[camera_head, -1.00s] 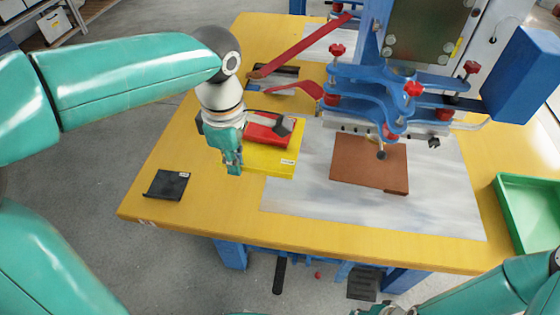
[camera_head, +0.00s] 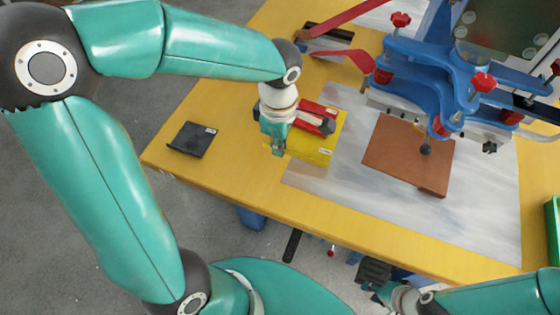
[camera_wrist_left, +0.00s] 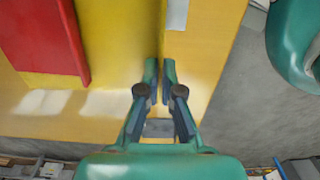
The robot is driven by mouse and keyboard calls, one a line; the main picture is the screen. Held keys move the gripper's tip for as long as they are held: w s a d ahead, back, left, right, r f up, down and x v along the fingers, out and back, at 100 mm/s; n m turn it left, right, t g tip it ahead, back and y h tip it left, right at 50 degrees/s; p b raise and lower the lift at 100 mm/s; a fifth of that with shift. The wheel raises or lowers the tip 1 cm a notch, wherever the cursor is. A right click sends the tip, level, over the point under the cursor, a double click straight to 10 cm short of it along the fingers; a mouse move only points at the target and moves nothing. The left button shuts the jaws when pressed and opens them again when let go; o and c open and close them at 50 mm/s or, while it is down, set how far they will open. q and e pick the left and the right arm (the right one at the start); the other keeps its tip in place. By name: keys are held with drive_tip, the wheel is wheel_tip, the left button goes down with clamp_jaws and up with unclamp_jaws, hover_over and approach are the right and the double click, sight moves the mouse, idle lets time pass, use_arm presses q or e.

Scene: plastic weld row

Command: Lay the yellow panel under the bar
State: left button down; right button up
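The yellow panel (camera_head: 317,151) lies on the table at the left of the blue press, with a red panel (camera_head: 308,120) on top of it. In the left wrist view the yellow panel (camera_wrist_left: 118,45) fills the upper left, beside the red panel (camera_wrist_left: 38,32). My left gripper (camera_head: 277,148) points down at the panel's near left edge. Its fingertips (camera_wrist_left: 160,72) are close together, one on each side of a yellow edge; I cannot tell if they grip it. The bar (camera_head: 470,122) is on the press above a brown panel (camera_head: 408,152). My right gripper (camera_head: 383,295) is low, its fingers unclear.
The brown panel lies on a grey metal plate (camera_head: 350,205) under the press. A black tray-like block (camera_head: 193,138) lies at the table's left. Red handles (camera_head: 345,22) reach out left of the press. A green bin (camera_head: 552,228) is at the right edge. The near table strip is clear.

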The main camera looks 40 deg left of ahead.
sight(279, 169)
use_arm(q)
wheel_tip(279, 169, down, 7)
drive_tip(key=shift+b, duration=0.35)
drive_tip(key=c, duration=1.8)
unclamp_jaws()
drive_tip(key=shift+f, duration=0.1)
drive_tip(key=o, duration=0.5)
drive_tip(key=shift+r, duration=0.35)
wheel_tip(279, 169, up, 12)
drive_tip(key=shift+s+f+p, duration=0.1)
drive_tip(key=shift+f+p, duration=0.05)
drive_tip(key=shift+p, duration=0.7)
